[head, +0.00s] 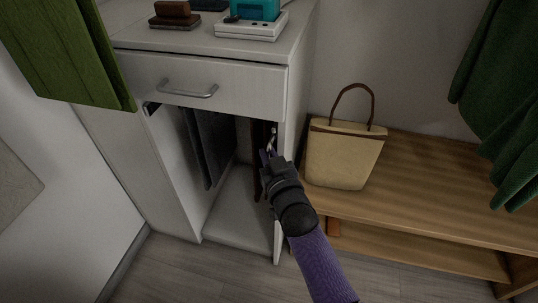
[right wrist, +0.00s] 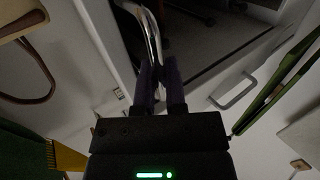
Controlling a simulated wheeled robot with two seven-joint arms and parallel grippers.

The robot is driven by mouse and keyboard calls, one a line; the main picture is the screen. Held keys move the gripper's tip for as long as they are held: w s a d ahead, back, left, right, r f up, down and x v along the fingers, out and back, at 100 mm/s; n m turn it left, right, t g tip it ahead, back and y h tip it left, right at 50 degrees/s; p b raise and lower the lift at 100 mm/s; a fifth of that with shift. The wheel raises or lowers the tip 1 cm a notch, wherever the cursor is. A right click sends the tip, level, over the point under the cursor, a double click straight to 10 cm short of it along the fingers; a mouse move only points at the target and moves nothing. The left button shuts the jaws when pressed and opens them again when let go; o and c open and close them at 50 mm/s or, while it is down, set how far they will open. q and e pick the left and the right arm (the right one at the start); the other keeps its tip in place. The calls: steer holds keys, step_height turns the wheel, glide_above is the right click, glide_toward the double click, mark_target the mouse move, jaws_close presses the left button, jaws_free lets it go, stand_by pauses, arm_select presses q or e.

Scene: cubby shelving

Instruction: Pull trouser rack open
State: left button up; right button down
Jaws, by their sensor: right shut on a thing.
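The trouser rack sits in the open compartment under the drawer of the white cabinet (head: 284,200). Dark grey trousers (head: 208,145) hang at its left side, and a darker strip hangs near the right wall. A shiny metal bar (right wrist: 147,32), which looks like the rack's front handle, runs between my right fingers in the right wrist view. My right gripper (head: 267,156) is at the right side of the compartment opening, shut on this bar; its fingertips also show in the right wrist view (right wrist: 160,72). Most of the rack is hidden in shadow and behind my gripper. My left gripper is out of view.
A closed drawer with a metal handle (head: 188,91) is above the compartment. A wooden bench (head: 440,185) with a beige bag (head: 343,155) stands close on the right. The floor (head: 190,270) in front is clear.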

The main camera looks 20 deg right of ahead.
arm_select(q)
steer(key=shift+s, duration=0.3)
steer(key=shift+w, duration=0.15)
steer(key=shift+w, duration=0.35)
